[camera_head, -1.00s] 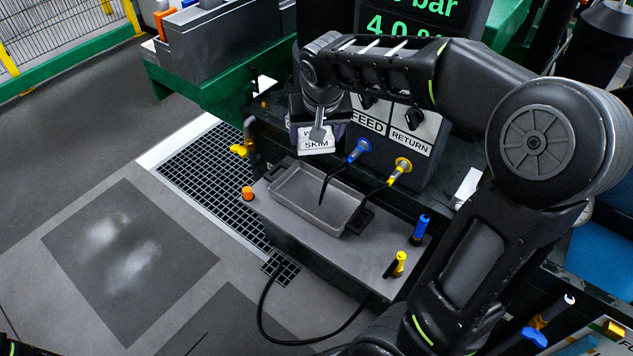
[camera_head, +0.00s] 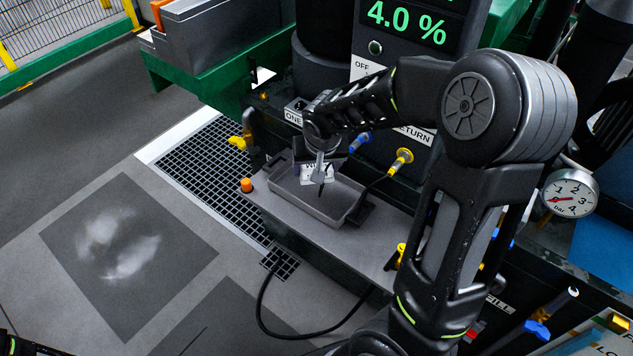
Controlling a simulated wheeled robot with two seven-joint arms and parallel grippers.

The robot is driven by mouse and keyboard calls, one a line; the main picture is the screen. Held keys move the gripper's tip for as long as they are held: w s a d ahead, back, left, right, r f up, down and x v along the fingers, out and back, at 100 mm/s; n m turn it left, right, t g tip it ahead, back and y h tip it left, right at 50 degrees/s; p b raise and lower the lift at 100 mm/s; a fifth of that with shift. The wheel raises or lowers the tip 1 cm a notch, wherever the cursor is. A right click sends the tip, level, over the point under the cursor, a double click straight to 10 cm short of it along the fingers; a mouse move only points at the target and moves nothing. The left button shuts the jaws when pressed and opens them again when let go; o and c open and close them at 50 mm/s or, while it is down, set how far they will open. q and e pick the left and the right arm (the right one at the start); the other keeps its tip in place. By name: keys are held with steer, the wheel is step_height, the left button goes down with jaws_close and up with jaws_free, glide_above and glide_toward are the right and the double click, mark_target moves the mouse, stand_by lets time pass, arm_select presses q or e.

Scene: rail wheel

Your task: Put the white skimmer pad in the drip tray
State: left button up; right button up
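The white skimmer pad (camera_head: 312,176) is a small white block with dark lettering, seen in the head view at the far part of the drip tray. My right gripper (camera_head: 320,170) reaches down from above, and a grey finger covers part of the pad. It appears shut on the pad. The drip tray (camera_head: 335,215) is a shallow grey rectangular pan on a grey bench. The pad is over or within the tray's outline; I cannot tell whether it touches the floor. My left gripper is out of view.
An orange knob (camera_head: 246,185) stands left of the tray. Blue (camera_head: 361,142) and yellow (camera_head: 400,158) hose fittings are behind it, and a dark hose reaches the tray. A yellow-capped part (camera_head: 401,252) stands at the right, partly hidden by my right arm. A floor grate (camera_head: 205,160) lies left.

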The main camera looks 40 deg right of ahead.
mark_target(317, 192)
steer(key=shift+f, duration=0.35)
steer(key=shift+f, duration=0.1)
steer(key=shift+f+b, duration=0.4)
steer(key=shift+f, duration=1.75)
steer(key=shift+f, duration=0.2)
steer(key=o, duration=1.7)
steer(key=shift+r, duration=0.15)
